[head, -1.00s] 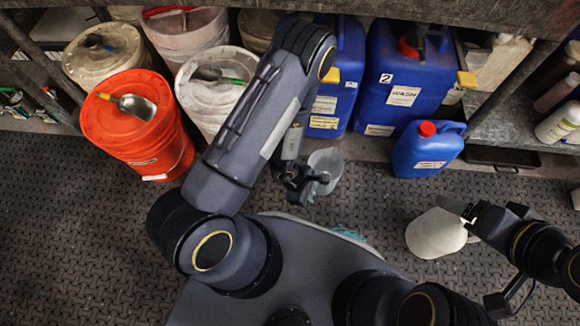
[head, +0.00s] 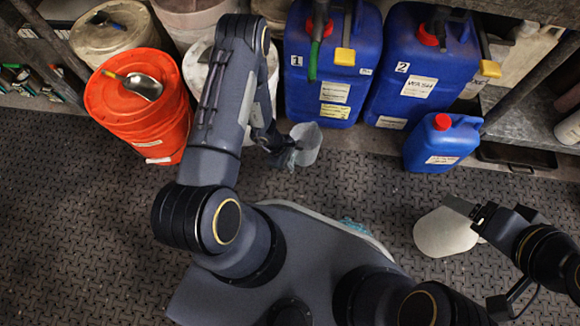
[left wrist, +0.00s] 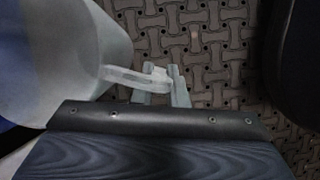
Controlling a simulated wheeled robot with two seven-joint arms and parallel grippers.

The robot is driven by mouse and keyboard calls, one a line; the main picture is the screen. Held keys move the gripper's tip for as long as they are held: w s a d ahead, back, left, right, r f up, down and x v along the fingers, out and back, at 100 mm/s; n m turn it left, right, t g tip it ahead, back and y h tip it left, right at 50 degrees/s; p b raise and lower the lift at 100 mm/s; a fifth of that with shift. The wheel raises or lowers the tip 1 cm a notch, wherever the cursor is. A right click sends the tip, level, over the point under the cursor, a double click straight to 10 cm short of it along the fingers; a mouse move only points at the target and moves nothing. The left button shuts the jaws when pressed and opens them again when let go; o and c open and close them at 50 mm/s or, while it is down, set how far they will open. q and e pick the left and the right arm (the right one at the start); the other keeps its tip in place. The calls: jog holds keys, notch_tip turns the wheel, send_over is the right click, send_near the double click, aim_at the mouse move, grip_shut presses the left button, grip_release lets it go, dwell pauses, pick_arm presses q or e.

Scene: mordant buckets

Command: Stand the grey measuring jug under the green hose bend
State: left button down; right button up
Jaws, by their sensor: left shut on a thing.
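The grey measuring jug (head: 308,142) is translucent and hangs above the dark floor in front of the blue drums. In the left wrist view the jug (left wrist: 85,45) fills the left side, with its handle (left wrist: 130,75) at the fingers. My left gripper (head: 288,157) is shut on the jug; the left wrist view also shows its fingertips (left wrist: 160,85). The green hose bend (head: 314,60) hangs down from the red cap of the blue drum labelled 1 (head: 345,90), above the jug in the head view. My right gripper (head: 460,206) is at the right; its jaw opening is unclear.
An orange bucket (head: 160,125) with a metal scoop stands left of my left arm. Drum 2 (head: 405,65) and a small blue canister (head: 425,150) stand to the right. A white rounded object (head: 440,235) is by my right gripper. Floor is bare between jug and canister.

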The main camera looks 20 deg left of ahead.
pick_arm(q)
notch_tip(320, 180, down, 3)
jog(key=shift+f+b, duration=0.1)
jog(key=shift+b, duration=0.45)
jog(key=shift+f, duration=0.15)
jog(key=c, duration=1.5)
grip_release()
jog(key=shift+o, duration=0.2)
jog(key=shift+r, duration=0.2)
